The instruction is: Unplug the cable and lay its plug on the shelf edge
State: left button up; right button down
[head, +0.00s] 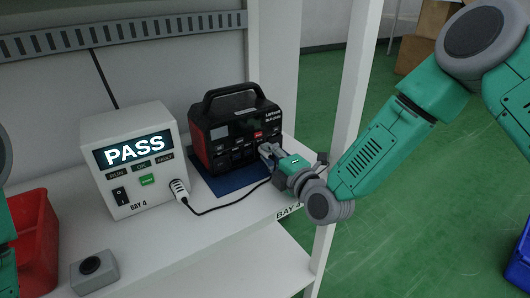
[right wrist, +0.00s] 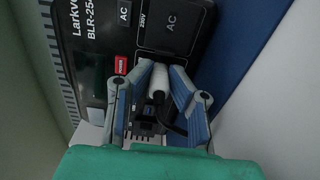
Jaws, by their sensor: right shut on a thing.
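The black and red power station (head: 237,130) stands on a blue mat (head: 232,183) on the white shelf (head: 215,215). My right gripper (head: 268,152) is at the station's front, at its right end. In the right wrist view its fingers (right wrist: 158,92) are shut on a pale plug (right wrist: 159,80), with a dark cable bending beside it. I cannot tell whether the plug sits in a socket. The black cable (head: 222,207) runs to a white connector (head: 179,189) on the tester (head: 137,160), whose screen reads PASS. My left gripper is out of view.
A small grey box with a black button (head: 94,272) and a red bin (head: 35,240) stand at the left. A white post (head: 345,130) rises close to my right arm.

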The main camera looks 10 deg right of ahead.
jog(key=shift+s+a, duration=0.2)
jog(key=shift+s, duration=0.05)
jog(key=shift+p+v, duration=0.65)
jog(key=shift+v, duration=1.15)
jog(key=shift+s+d, duration=0.1)
jog(key=shift+d, duration=0.05)
jog(key=shift+s+d, duration=0.1)
jog(key=shift+s, duration=0.05)
jog(key=shift+p+v, duration=0.55)
jog(key=shift+v, duration=1.65)
jog(key=shift+f+b, duration=0.4)
jog(key=shift+f, duration=0.15)
